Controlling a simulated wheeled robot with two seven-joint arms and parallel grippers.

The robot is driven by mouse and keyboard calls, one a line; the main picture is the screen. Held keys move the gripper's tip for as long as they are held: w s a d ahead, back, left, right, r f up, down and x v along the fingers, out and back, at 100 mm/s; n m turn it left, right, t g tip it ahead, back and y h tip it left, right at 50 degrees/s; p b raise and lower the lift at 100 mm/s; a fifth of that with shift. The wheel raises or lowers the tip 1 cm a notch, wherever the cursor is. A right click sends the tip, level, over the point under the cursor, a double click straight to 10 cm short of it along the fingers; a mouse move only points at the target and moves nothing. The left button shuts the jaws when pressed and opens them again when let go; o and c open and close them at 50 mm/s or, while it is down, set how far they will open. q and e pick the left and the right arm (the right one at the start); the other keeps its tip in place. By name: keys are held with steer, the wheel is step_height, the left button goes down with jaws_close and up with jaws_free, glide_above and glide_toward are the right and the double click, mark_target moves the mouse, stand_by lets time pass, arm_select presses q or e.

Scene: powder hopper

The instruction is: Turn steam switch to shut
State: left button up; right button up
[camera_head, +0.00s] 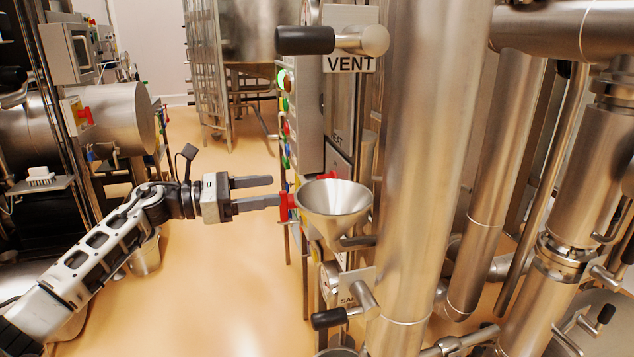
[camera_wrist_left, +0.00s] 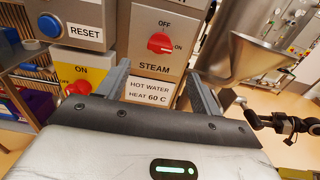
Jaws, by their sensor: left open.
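The steam switch (camera_wrist_left: 160,43) is a red rotary knob on a grey plate, with OFF above it, ON at its right and STEAM below. Its grip lies roughly sideways, in line with ON. My left gripper (camera_wrist_left: 158,70) is open and empty, its fingers spread either side below the knob, apart from it. In the head view my left gripper (camera_head: 274,190) points right at the side of the control panel, left of the steel funnel. A red part shows by its lower fingertip; I cannot tell there whether it is the steam knob.
A steel funnel (camera_head: 334,200) stands close right of the gripper. A blue RESET button (camera_wrist_left: 50,26) and another red knob (camera_wrist_left: 80,88) sit left of the steam plate. The VENT handle (camera_head: 305,40) is above. A wide steel pipe (camera_head: 425,150) stands right.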

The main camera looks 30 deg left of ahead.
mark_target(319, 183)
arm_select(q)
steer(key=p+x, duration=0.1)
steer(key=x, duration=0.9)
steer(key=shift+w+d+p, duration=0.25)
steer(key=shift+d+p, duration=0.05)
steer(key=shift+p, duration=0.1)
steer(key=c, duration=1)
